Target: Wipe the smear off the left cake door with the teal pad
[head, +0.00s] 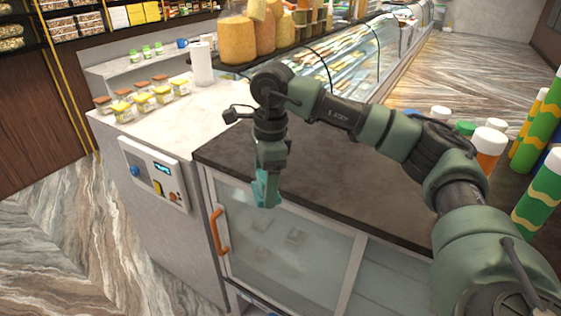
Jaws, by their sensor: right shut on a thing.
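My right gripper (270,168) hangs in front of the dark counter's front edge, pointing down, and is shut on the teal pad (267,190). The pad is in front of the upper part of the left cake door (290,245); I cannot tell whether it touches the glass. The door is a shut glass panel in a pale frame with an orange handle (218,232) on its left side. A few small blurred pieces show through the glass. I cannot make out the smear clearly; the pad and gripper hide part of the pane. My left gripper is out of view.
The dark countertop (335,185) is mostly bare under my right arm. Bottles (487,145) and green-yellow tubes (538,195) stand at its right. A white counter with small jars (143,101) and a control panel (155,175) adjoins on the left. The floor in front is clear.

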